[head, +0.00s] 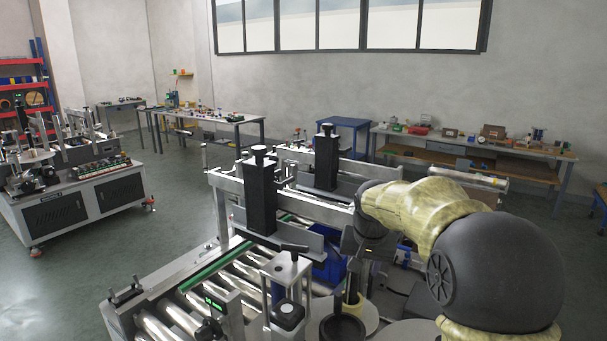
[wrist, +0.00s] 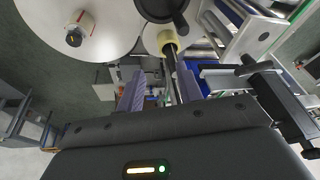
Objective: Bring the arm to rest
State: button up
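My arm (head: 415,215), pale yellow with a large black joint (head: 495,270), reaches in from the right over the labelling machine in the head view. My dark gripper body (head: 367,242) hangs over the machine, and its fingertips are hard to make out there. In the wrist view my gripper (wrist: 162,82) shows two purplish fingers standing apart, with nothing seen held between them. A yellow roller (wrist: 168,40) of the machine lies beyond the fingertips; it also shows in the head view (head: 352,304), below my gripper.
The labeller's roller conveyor (head: 185,318) and black upright posts (head: 260,200) crowd close to my arm. A large white reel (wrist: 75,25) is near in the wrist view. Another machine (head: 75,195) stands left, with benches (head: 470,148) along the back wall. Floor (head: 165,225) between machines is clear.

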jog(key=s+f+n, duration=0.1)
jog(key=s+f, duration=0.3)
jog(key=s, duration=0.4)
jog(key=s+d+f+n, duration=0.1)
jog(key=s+f, duration=0.4)
jog(key=s, duration=0.3)
jog(key=s+f+n+g, duration=0.1)
jog(key=s+f, duration=0.3)
jog(key=s, duration=0.3)
jog(key=shift+s+d+f, duration=0.25)
jog(key=shift+s+f, duration=0.1)
jog(key=shift+s, duration=0.05)
